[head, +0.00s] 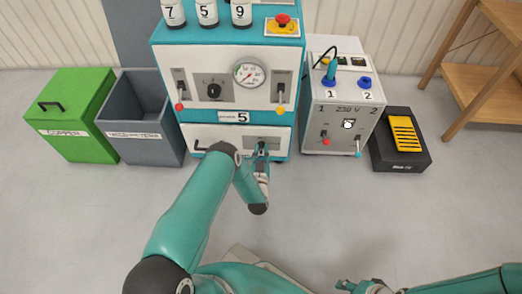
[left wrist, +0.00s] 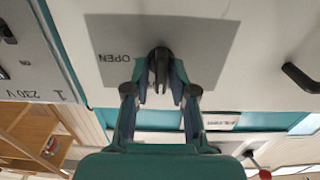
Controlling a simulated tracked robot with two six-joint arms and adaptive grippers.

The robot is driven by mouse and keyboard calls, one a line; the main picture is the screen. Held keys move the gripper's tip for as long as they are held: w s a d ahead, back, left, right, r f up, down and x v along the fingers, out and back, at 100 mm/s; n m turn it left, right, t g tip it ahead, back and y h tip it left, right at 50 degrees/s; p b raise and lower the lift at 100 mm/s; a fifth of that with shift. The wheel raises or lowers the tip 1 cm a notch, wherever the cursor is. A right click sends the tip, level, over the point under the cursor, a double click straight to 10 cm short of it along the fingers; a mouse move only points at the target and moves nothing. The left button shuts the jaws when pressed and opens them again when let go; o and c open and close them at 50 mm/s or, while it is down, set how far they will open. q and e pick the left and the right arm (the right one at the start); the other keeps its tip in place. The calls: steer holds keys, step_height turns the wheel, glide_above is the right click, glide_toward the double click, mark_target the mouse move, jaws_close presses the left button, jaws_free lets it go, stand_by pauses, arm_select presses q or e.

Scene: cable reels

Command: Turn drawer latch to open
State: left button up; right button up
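The drawer (head: 222,142) is the white lower front of the teal cabinet, below the number 5 plate. It looks shut. Its dark latch (left wrist: 160,62) sits on a grey plate (left wrist: 220,50) marked OPEN, which appears upside down in the left wrist view. My left gripper (head: 263,150) is at this plate in the head view. In the left wrist view, its two fingers (left wrist: 160,78) stand on either side of the latch, with narrow gaps showing. The latch is mostly hidden in the head view. My right gripper (head: 360,286) is low at the bottom edge, away from the cabinet.
A dark drawer handle (left wrist: 300,78) lies beside the latch plate. A green bin (head: 70,115) and a grey bin (head: 140,115) stand left of the cabinet. A 230 V box (head: 340,110) and a black pedal unit (head: 400,140) stand right. The floor in front is clear.

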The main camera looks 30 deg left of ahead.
arm_select(q)
steer(key=shift+a, duration=0.1)
jaws_close()
steer(key=shift+w+r, duration=0.1)
